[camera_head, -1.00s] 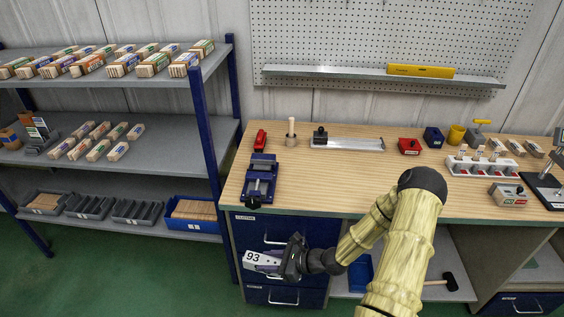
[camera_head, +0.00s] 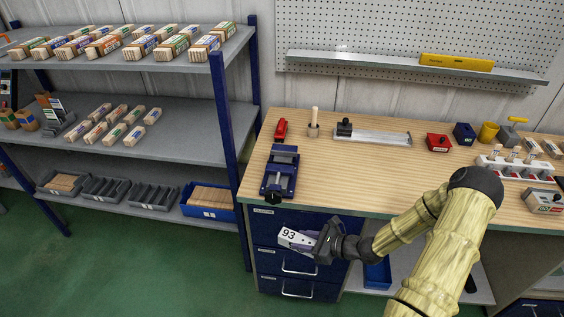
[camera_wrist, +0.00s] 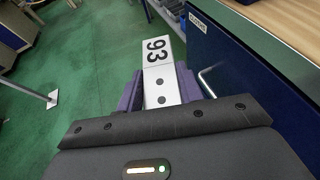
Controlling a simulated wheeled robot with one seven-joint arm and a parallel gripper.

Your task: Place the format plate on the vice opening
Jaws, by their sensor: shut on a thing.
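The format plate (camera_head: 294,238) is a white plate marked 93. My gripper (camera_head: 318,240) is shut on it and holds it in front of the blue drawers, below the bench top's front edge. In the wrist view the plate (camera_wrist: 158,70) sticks out between the purple fingers (camera_wrist: 160,90), with black dots along it. The vice (camera_head: 281,171) is blue with grey jaws and stands on the left end of the bench top, above and to the left of my gripper in the head view. The plate and the vice are apart.
The wooden bench top (camera_head: 350,175) is clear right of the vice. A red tool (camera_head: 281,129) and a wooden peg holder (camera_head: 313,126) stand behind the vice. Blue drawers (camera_head: 290,262) are close beside the plate. A shelf rack (camera_head: 130,130) stands at left.

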